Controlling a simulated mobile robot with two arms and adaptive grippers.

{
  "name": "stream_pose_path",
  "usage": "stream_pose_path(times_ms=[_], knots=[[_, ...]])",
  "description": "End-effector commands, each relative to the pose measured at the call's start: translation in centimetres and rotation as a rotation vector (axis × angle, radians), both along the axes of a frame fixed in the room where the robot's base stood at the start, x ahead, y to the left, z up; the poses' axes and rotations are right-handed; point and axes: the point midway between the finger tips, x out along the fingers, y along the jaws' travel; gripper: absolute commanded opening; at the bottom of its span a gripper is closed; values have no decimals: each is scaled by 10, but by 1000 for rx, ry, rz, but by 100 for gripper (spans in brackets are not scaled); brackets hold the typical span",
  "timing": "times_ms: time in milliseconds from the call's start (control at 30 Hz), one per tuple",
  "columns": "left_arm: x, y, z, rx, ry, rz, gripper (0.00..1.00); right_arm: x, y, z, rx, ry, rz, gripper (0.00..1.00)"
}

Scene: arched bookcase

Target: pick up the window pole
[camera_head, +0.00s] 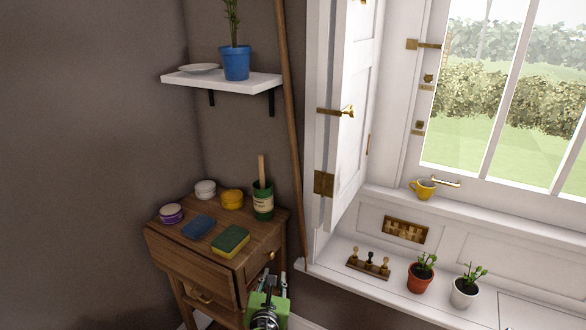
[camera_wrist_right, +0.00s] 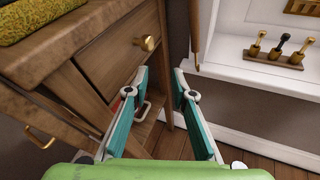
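The window pole (camera_head: 291,120) is a long, thin wooden rod. It stands nearly upright, slightly tilted, between the wall shelf and the white shutter. Its top runs out of the head view, and its lower part comes down by the corner of the window seat. A brown rod end at the top of the right wrist view (camera_wrist_right: 197,40) looks like its lower part. My right gripper (camera_head: 274,282) is low in front of the small wooden cabinet. In the wrist view its teal fingers (camera_wrist_right: 160,80) are apart with nothing between them, and the pole is beyond and right of them. My left gripper is out of view.
The wooden cabinet (camera_head: 190,262) stands left of the pole, with jars, sponges and a green pot (camera_head: 263,201) on top. A white shelf (camera_head: 255,82) holds a blue plant pot. The window seat (camera_head: 335,262) at right carries brass pieces and two potted plants.

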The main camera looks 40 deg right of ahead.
Motion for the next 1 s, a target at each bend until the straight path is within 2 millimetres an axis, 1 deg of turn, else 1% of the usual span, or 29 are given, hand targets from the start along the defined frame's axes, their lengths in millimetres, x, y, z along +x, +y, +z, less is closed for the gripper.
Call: stream_pose_path(times_ms=[33,100,200,300,333,467,700,800,1000], knots=[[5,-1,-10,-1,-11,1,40,3,-10,13,-95,-10,-18,23],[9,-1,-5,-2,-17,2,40,1,-22,45,-216,-7,-50,23],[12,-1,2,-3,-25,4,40,-6,-34,79,-340,7,-97,23],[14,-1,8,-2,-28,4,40,-12,-41,98,-405,17,-128,23],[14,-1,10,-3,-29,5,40,-12,-43,102,-415,19,-134,23],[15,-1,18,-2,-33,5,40,-5,-55,108,-433,24,-141,23],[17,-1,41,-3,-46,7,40,24,-92,107,-430,24,-140,23],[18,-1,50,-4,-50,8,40,33,-103,107,-430,25,-139,23],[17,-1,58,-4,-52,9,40,41,-113,107,-427,24,-137,23]])
